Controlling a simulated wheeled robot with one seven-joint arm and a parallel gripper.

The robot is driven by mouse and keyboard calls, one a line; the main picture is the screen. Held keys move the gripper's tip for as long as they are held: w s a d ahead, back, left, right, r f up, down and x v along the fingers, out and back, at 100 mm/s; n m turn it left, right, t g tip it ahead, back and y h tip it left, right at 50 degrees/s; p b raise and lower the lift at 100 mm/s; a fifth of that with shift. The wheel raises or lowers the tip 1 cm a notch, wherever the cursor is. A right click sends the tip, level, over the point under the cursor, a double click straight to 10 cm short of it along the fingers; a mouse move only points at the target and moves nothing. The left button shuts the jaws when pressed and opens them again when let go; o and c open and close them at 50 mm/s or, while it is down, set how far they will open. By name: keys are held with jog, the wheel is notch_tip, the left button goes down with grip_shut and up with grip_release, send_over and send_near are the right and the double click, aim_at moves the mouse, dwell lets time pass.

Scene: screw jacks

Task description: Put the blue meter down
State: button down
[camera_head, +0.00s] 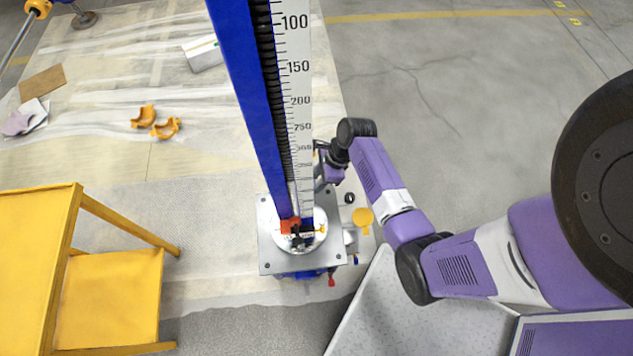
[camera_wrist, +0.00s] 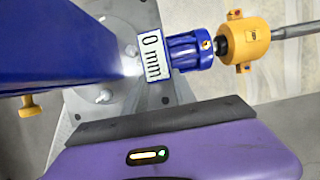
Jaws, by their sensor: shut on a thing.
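The only tall blue thing with a scale is a blue post (camera_head: 247,90), which I take as the blue meter. Its white scale (camera_head: 293,70) has black numbers. It stands upright over a grey base plate (camera_head: 270,258). In the wrist view a blue body (camera_wrist: 60,45) fills the upper left, beside a white "0 mm" label (camera_wrist: 152,56). My gripper (camera_head: 320,172) is low beside the post, on its right side, partly hidden by it. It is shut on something. Its fingertips and the grip itself are hidden in both views.
A red and black part (camera_head: 291,227) sits at the post's foot. The wrist view shows a blue cylinder (camera_wrist: 188,51) and a yellow coupling (camera_wrist: 247,40) on a shaft. A yellow chair (camera_head: 110,290) stands left. Orange clamps (camera_head: 165,128) and a white box (camera_head: 203,54) lie on the floor.

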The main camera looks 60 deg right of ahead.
jog(key=shift+f+b, duration=0.45)
jog(key=shift+f, duration=1.8)
jog(key=c, duration=1.3)
grip_release()
jog(key=p+v, duration=0.2)
jog(key=v, duration=1)
